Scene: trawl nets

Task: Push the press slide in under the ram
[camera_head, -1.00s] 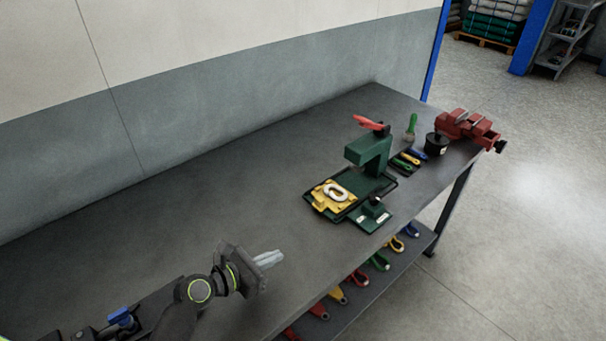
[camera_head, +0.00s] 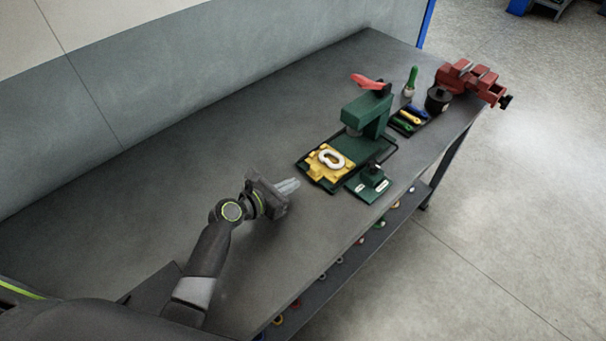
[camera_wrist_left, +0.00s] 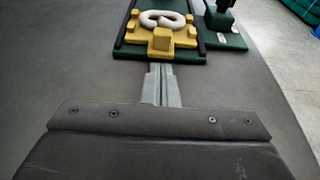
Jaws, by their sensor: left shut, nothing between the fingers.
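The yellow press slide (camera_head: 321,170) sits on the green press base (camera_head: 346,160), out in front of the green ram housing (camera_head: 367,113). A white ring-shaped piece (camera_head: 331,159) lies on the slide. The press has a red lever (camera_head: 367,81) on top. My left gripper (camera_head: 289,186) is shut and empty, just left of the slide and apart from it. In the left wrist view its fingers (camera_wrist_left: 162,86) point at the slide's front block (camera_wrist_left: 162,40), with a small gap. My right gripper is not in view.
A small green block with a black knob (camera_head: 369,185) stands right of the press. Behind it are a tray of coloured tools (camera_head: 408,119), a black pot (camera_head: 438,99), a green-handled tool (camera_head: 410,82) and a red vise (camera_head: 470,81). The bench left of the press is clear.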

